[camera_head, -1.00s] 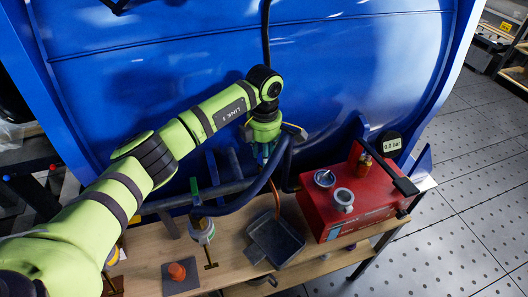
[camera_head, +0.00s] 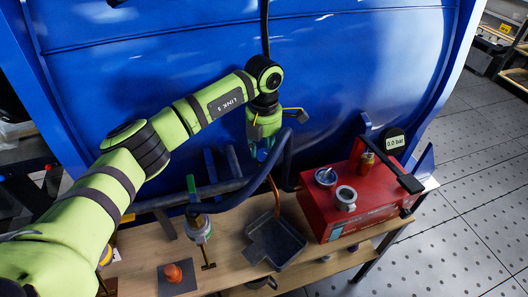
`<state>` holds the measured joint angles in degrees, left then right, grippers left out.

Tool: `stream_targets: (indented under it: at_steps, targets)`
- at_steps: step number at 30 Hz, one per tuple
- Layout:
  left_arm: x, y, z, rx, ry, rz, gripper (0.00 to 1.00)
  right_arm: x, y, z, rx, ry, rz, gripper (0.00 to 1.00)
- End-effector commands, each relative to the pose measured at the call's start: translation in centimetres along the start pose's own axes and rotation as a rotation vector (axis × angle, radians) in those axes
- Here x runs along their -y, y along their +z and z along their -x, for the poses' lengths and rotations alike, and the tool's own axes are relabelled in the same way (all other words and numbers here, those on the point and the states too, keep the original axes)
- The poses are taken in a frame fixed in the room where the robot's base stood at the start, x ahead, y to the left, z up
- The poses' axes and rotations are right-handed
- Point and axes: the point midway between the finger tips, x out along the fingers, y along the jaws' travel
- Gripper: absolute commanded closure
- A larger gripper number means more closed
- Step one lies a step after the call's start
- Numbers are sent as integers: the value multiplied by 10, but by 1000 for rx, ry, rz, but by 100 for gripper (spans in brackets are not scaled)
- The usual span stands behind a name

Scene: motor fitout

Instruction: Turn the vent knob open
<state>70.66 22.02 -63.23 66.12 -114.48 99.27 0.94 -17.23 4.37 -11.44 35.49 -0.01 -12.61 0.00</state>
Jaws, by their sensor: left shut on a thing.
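My left arm reaches in from the left across the front of the blue tank. My left gripper (camera_head: 265,146) points down just in front of the tank, beside the dark pipe bend. Its fingers are shut on the vent knob, which they and the wrist mostly hide. Only small bluish parts show at the fingertips, so the knob's angle cannot be read. My right gripper is not in view.
A red box (camera_head: 350,205) stands on the wooden bench at the right, with a round gauge (camera_head: 394,141) reading 0.0 bar behind it. A grey tray (camera_head: 272,243), a green-handled valve (camera_head: 191,186) and an orange knob (camera_head: 173,272) are nearby.

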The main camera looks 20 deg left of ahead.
Motion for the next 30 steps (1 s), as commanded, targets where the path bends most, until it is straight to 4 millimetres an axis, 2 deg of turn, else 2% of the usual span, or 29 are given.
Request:
stream_targets:
  at_steps: [1,6,30]
  targets:
    - [0,-2,-5,-9,-1,45,96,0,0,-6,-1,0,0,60]
    - [1,-2,-5,-10,0,206,96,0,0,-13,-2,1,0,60]
    - [2,-2,-6,-13,2,964,96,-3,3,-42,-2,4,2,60]
